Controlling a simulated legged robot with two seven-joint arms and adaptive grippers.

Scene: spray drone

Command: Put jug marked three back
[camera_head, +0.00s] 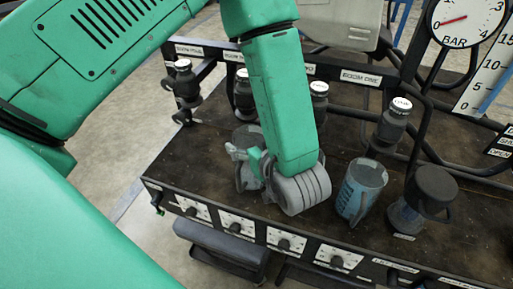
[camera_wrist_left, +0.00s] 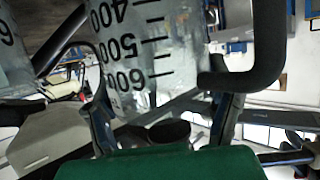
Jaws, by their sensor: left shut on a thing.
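My left gripper (camera_head: 250,163) reaches down over the bench from the left arm. It is shut on a clear measuring jug (camera_head: 246,178), partly hidden behind my green forearm and grey wrist. In the left wrist view, the jug (camera_wrist_left: 145,50) shows black scale marks 400, 500 and 600 upside down, with the fingers (camera_wrist_left: 165,128) on either side. A second jug (camera_head: 360,190) with blue liquid stands to the right on the bench. I cannot read a number three on either jug. My right gripper is not in view.
The dark bench (camera_head: 210,160) has a front edge with several labelled dials (camera_head: 236,228). Capped nozzles (camera_head: 395,120) stand along the back rail. A black-topped fitting (camera_head: 432,188) stands right of the blue jug. A pressure gauge (camera_head: 466,18) is at the upper right.

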